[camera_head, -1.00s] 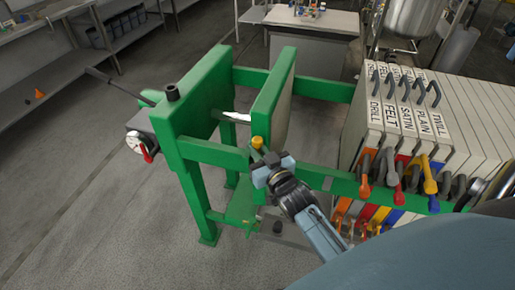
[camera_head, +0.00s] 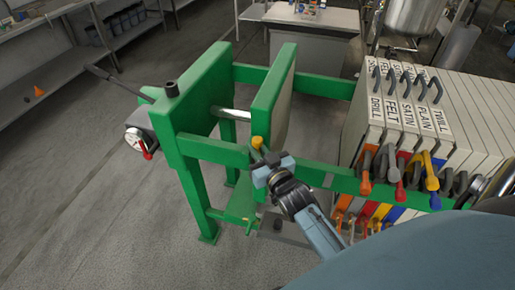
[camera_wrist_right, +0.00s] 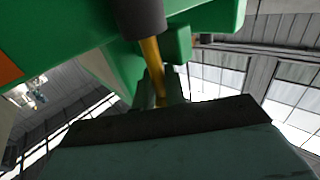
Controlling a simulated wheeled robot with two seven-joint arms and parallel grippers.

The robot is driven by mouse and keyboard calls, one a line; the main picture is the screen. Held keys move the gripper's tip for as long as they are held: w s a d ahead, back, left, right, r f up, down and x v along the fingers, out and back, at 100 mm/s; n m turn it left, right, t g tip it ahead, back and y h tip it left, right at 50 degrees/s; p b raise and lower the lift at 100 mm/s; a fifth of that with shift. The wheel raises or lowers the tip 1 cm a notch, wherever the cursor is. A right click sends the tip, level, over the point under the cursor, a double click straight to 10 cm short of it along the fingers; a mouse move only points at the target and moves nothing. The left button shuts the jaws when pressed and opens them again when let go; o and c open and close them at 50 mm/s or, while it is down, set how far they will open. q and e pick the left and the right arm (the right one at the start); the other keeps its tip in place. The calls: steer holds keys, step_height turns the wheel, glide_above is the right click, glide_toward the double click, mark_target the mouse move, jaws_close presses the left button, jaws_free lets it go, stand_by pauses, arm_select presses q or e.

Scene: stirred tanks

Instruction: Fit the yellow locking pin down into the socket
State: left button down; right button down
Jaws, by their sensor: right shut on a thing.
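The yellow locking pin (camera_head: 257,142) shows as a small yellow knob beside the front green plate of the press frame (camera_head: 222,150). My right gripper (camera_head: 263,164) is just below the knob in the head view, its jaws closed on the pin. In the right wrist view, a yellow rod (camera_wrist_right: 151,58) runs between the fingers (camera_wrist_right: 161,88) and meets a dark cylinder (camera_wrist_right: 140,16) at the top. I cannot tell whether that cylinder is the socket, or how deep the rod sits in it. My left gripper is not in view.
White plates with handles (camera_head: 405,110) stand in a row at the right, with coloured levers (camera_head: 400,175) near the frame. A gauge with a red handle (camera_head: 146,150) is at the left. The floor at the left is clear.

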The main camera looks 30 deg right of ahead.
steer(key=shift+f, duration=0.25)
steer(key=shift+f, duration=0.15)
steer(key=c, duration=1.4)
jaws_free()
steer(key=shift+o, duration=0.2)
steer(key=shift+f, duration=0.1)
steer(key=shift+s+a, duration=0.1)
steer(key=shift+s, duration=0.05)
steer(key=shift+s+f, duration=0.15)
steer(key=shift+s, duration=0.05)
steer(key=s, duration=1.2)
steer(key=shift+s+a+r, duration=0.3)
steer(key=shift+a+r, duration=0.1)
